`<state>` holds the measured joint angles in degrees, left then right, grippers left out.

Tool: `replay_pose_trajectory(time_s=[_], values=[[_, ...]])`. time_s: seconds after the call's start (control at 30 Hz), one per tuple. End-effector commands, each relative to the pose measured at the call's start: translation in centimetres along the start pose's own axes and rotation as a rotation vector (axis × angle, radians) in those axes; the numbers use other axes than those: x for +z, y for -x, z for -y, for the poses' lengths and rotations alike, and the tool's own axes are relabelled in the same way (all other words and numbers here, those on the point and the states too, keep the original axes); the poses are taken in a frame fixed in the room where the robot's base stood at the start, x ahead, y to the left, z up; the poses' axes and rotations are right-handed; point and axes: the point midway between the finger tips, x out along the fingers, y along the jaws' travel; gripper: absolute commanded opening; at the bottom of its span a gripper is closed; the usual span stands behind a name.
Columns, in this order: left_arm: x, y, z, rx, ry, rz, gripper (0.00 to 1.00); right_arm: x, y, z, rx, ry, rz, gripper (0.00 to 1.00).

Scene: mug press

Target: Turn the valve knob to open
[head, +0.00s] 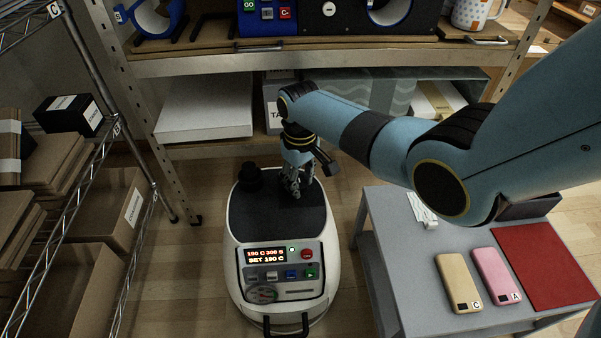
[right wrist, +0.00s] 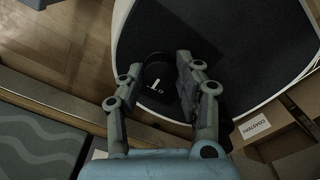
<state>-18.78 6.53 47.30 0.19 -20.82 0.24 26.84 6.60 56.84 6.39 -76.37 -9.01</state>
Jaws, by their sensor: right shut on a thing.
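The press machine (head: 235,235) is white with a dark top and stands on the floor in the middle of the head view. My right gripper (head: 296,190) points down at the right rear part of its dark top. In the right wrist view, my right gripper (right wrist: 160,68) has its two fingers on either side of a black round knob (right wrist: 157,82) with white marks, and is shut on it. In the head view the fingers hide that knob. The knob's turn angle cannot be told. My left gripper is not in view.
A black stub (head: 250,178) stands at the machine's left rear. A grey table (head: 390,235) at right holds a gold device (head: 458,283), a pink device (head: 496,275) and a red mat (head: 545,262). A shelf (head: 300,62) stands behind, a wire rack (head: 120,180) at left.

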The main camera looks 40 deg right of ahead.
Motion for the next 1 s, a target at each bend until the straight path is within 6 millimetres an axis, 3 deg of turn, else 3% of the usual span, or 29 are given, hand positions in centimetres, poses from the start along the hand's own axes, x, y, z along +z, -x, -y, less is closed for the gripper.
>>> replay_pose_trajectory(time_s=[0.5,1.0], values=[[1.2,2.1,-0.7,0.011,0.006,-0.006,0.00,0.0,0.1,0.1,-0.002,-0.412,0.002,0.02],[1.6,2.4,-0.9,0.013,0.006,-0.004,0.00,0.0,0.0,0.1,-0.001,-0.548,0.001,0.02]])
